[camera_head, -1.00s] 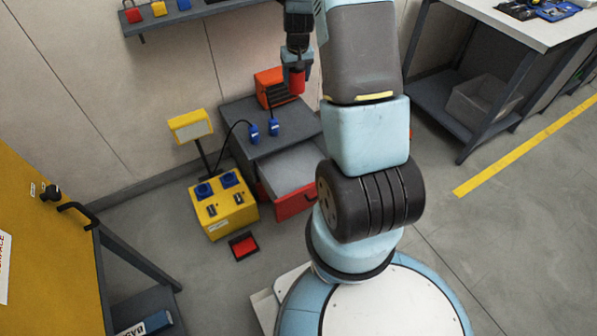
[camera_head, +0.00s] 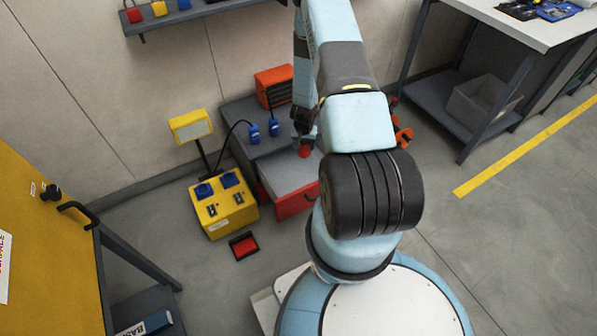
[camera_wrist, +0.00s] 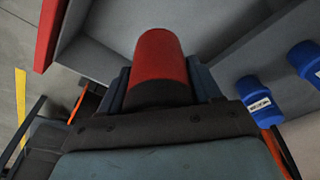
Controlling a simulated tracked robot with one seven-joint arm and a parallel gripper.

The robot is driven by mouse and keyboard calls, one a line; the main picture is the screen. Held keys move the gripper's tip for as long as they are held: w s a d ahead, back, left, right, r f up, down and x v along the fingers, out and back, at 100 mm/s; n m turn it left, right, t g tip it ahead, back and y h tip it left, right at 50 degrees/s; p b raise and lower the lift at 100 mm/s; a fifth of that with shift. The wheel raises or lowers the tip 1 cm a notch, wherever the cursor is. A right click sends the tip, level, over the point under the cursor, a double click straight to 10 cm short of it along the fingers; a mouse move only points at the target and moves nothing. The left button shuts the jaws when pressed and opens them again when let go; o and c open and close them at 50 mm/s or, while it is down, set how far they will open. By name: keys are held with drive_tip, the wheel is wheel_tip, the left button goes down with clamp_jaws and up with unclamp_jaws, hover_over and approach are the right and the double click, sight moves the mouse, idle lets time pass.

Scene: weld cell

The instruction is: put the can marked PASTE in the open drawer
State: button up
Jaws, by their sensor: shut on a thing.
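My gripper (camera_head: 304,140) is shut on a red can (camera_head: 304,151), which also shows in the wrist view (camera_wrist: 160,58). No marking on this can is visible. The open drawer (camera_head: 294,205) has a red front and a pale grey inside, and sticks out of the grey cabinet (camera_head: 240,118). In the wrist view its inside (camera_wrist: 105,45) lies beyond the can, and the can appears above it. I cannot tell how high. My arm hides part of the drawer's right side.
Two blue cans (camera_head: 254,134) (camera_head: 274,127) stand on the cabinet top, left of my gripper; their labels are unreadable. A yellow box (camera_head: 223,208) with a lamp stands left of the drawer.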

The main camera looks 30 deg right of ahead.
drive_tip(key=m, duration=0.1)
approach(307, 177)
drive_tip(key=shift+s+a+f, duration=0.2)
drive_tip(key=shift+s+f, duration=0.25)
drive_tip(key=shift+f, duration=0.2)
drive_tip(key=shift+s+a+f, duration=0.2)
drive_tip(key=shift+s+f, duration=0.3)
drive_tip(key=shift+f, duration=0.1)
drive_tip(key=shift+s+a+f, duration=0.2)
drive_tip(key=shift+s+f, duration=0.25)
drive_tip(key=shift+f, duration=0.2)
drive_tip(key=o, duration=1.5)
